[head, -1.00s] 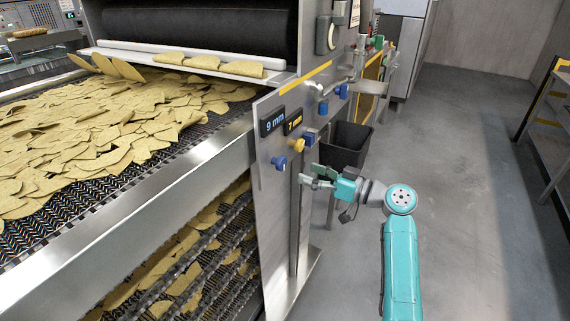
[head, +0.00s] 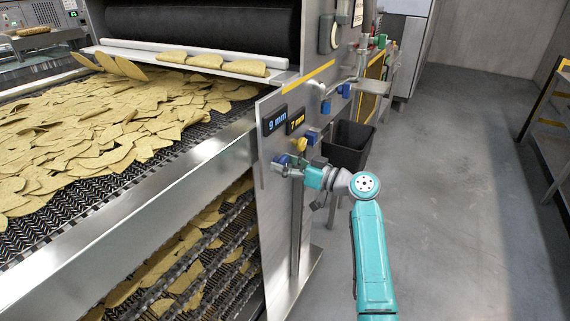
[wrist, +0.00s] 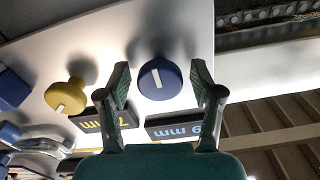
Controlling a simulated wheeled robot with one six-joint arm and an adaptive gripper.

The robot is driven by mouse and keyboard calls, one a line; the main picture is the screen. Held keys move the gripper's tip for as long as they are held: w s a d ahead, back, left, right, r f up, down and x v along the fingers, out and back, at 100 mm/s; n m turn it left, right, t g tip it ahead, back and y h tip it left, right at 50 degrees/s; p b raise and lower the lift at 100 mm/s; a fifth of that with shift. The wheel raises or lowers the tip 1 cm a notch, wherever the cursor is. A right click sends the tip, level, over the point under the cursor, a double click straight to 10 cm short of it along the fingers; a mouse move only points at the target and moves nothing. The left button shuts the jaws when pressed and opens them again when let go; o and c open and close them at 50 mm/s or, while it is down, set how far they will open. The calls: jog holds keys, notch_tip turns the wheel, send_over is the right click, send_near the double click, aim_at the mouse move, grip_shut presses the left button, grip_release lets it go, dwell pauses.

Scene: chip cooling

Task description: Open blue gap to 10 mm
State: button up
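The blue knob (wrist: 160,78) is round with a white pointer line, and it sits on the steel side panel (head: 277,200). In the wrist view it lies between the two open fingers of my gripper (wrist: 158,88), with a gap on each side. In the head view my gripper (head: 285,168) is at the knob and covers much of it. The blue display (wrist: 182,126) reads 9 mm; it also shows in the head view (head: 275,121). The yellow knob (wrist: 68,95) and the yellow display (wrist: 104,125), reading 7 mm, are beside them.
More blue fittings (head: 325,106) stick out of the panel to the right of the knobs. A black bin (head: 348,146) stands behind my arm. The conveyor (head: 190,171) with chips is on the left. The floor to the right is clear.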

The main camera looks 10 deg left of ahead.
jog(key=c, duration=0.9)
jog(key=shift+m, duration=0.3)
jog(key=m, duration=1.1)
jog(key=o, duration=1.2)
